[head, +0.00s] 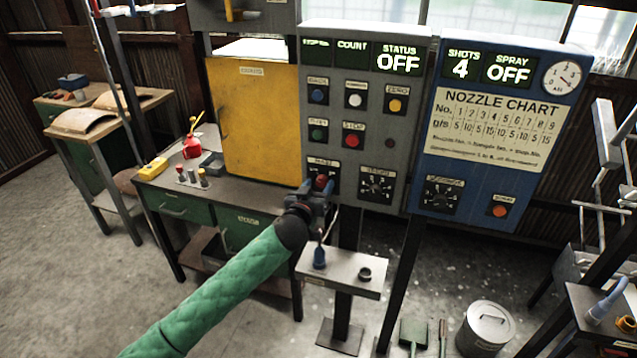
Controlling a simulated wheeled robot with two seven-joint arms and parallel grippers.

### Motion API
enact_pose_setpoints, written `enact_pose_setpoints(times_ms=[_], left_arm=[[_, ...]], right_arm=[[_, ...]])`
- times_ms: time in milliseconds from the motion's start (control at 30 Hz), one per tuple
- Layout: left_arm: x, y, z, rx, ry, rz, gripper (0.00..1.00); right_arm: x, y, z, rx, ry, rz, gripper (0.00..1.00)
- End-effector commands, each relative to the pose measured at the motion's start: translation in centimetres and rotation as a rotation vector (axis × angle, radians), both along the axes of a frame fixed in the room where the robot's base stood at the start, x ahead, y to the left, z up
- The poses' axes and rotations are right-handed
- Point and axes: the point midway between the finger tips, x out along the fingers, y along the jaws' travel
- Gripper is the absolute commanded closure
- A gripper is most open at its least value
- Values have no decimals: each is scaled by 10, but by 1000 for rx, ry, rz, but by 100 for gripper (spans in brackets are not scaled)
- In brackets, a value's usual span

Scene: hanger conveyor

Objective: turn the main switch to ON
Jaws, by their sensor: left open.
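The grey control panel (417,120) stands in the middle of the head view. Its status display (398,59) reads OFF. A dark switch plate (331,172) under a small blurred label sits at the panel's lower left; it appears to be the main switch. My left gripper (316,184) is right in front of this plate and covers most of it. The gripper is open, with reddish tips close to the plate. The switch's handle and its position are hidden, and I cannot tell whether the tips touch it. My right gripper is out of view.
A numbered dial (377,186) sits just right of the gripper. Push buttons, including a red one (352,141), are above. A blue nozzle panel (490,125) adjoins on the right. A small stand (345,280) is below, and a yellow cabinet (262,120) stands left.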

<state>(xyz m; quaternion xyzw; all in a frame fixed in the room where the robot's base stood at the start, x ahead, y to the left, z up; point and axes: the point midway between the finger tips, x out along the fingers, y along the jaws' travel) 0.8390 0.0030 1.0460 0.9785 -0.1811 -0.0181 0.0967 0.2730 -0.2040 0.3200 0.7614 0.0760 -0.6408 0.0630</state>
Motion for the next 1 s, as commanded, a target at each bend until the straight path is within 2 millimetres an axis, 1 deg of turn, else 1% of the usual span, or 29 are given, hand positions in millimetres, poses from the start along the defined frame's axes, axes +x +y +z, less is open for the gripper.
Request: enact_pose_setpoints(times_ms=[100, 400, 467, 500, 633, 833, 1000], left_arm=[[5, -2, 1, 1, 0, 0, 46], [6, -3, 0, 1, -1, -1, 46], [6, -3, 0, 1, -1, -1, 58], [6, -3, 0, 1, -1, -1, 66], [6, -3, 0, 1, 0, 0, 91], [6, -3, 0, 7, -3, 0, 91], [6, -3, 0, 51, -17, -1, 91]], right_arm=[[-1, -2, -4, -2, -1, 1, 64], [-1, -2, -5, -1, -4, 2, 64], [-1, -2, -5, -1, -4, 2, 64], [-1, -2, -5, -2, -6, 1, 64], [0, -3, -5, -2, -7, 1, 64], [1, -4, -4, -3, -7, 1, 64], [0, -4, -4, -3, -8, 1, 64]])
